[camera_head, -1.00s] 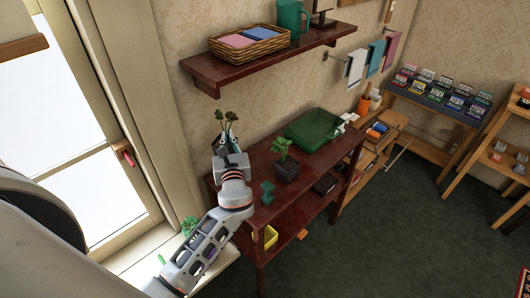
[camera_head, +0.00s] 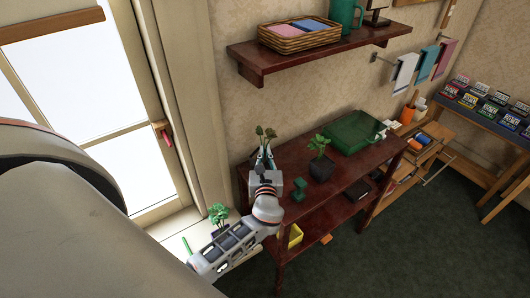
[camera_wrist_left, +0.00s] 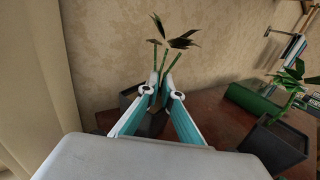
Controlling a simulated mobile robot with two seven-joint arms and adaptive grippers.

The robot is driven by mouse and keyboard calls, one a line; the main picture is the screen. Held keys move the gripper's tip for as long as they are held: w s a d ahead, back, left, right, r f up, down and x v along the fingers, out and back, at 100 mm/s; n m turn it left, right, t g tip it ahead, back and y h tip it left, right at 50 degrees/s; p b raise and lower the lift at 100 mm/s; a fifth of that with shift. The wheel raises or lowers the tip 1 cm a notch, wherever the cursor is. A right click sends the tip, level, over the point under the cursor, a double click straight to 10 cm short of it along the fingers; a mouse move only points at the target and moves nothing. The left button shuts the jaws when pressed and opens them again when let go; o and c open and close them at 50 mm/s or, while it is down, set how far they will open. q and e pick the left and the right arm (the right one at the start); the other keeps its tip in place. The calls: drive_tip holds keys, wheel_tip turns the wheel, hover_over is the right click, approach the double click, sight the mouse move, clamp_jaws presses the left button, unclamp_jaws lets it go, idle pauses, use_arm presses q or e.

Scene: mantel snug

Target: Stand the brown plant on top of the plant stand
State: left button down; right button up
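The brown plant (camera_wrist_left: 177,38) has drooping dark brown leaves on green stems, in a dark grey pot (camera_wrist_left: 130,103). In the head view the plant (camera_head: 264,132) rises beyond my left gripper (camera_head: 265,157), which hides most of its pot. In the wrist view my left gripper (camera_wrist_left: 162,93) points at the plant, with a gap between its fingers. Stems show between or behind the fingertips; contact cannot be told. A small green pedestal (camera_head: 299,190), apparently the plant stand, stands on the dark red table just right of my gripper. My right gripper is not in view.
The table (camera_head: 342,190) also bears a green-leaved plant in a dark pot (camera_head: 321,168) and a green box (camera_head: 354,132). A wall shelf (camera_head: 320,50) with a basket hangs above. Another green plant (camera_head: 218,214) is by the window.

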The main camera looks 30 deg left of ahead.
use_arm(q)
drive_tip(key=c, duration=2.7)
unclamp_jaws()
drive_tip(key=shift+f, duration=0.15)
drive_tip(key=o, duration=0.4)
drive_tip(key=shift+s+r, duration=0.1)
drive_tip(key=shift+r, duration=0.1)
drive_tip(key=v, duration=1.1)
drive_tip(key=shift+s+d+b, duration=0.25)
drive_tip(key=shift+d+b, duration=0.1)
drive_tip(key=shift+b, duration=0.05)
